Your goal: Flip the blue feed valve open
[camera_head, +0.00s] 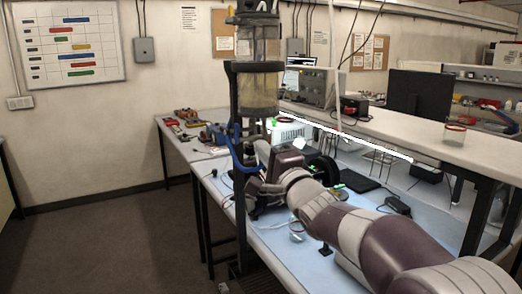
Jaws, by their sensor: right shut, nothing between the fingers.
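A tall clear cylinder (257,90) with amber contents stands upright in a dark frame left of the picture's middle. A blue curved part (236,155), which looks like the blue feed valve's lever or line, runs down the left of the frame below the cylinder. My right arm comes in from the lower right. My right gripper (254,181) is at the lower end of the blue part, shut and empty. I cannot tell whether it touches the blue part. The gripper and wrist partly hide what lies behind them. My left gripper is not in view.
A workbench with a light blue mat (290,262) lies under my right arm, with cables and a black flat device (353,180) on it. A raised shelf (365,128) runs behind, bearing a monitor (418,95) and a jar (454,134). The floor at left is clear.

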